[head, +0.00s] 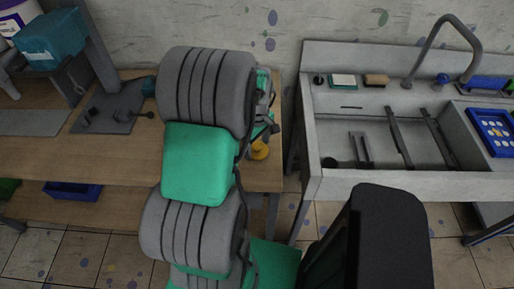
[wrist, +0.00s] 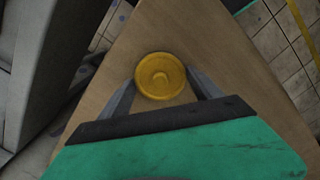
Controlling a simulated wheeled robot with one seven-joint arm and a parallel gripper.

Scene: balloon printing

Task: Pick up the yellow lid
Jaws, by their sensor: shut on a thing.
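In the head view the yellow lid (head: 260,150) shows at the right end of the table, partly hidden behind my arm. I cannot tell whether the lid touches the table.
The wooden table (head: 50,155) carries a teal machine (head: 52,40) and a grey metal stand (head: 105,108) at left. A sink (head: 400,150) with a curved tap (head: 450,40) stands at right, across a narrow gap. A blue tray (head: 72,190) is on the lower shelf.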

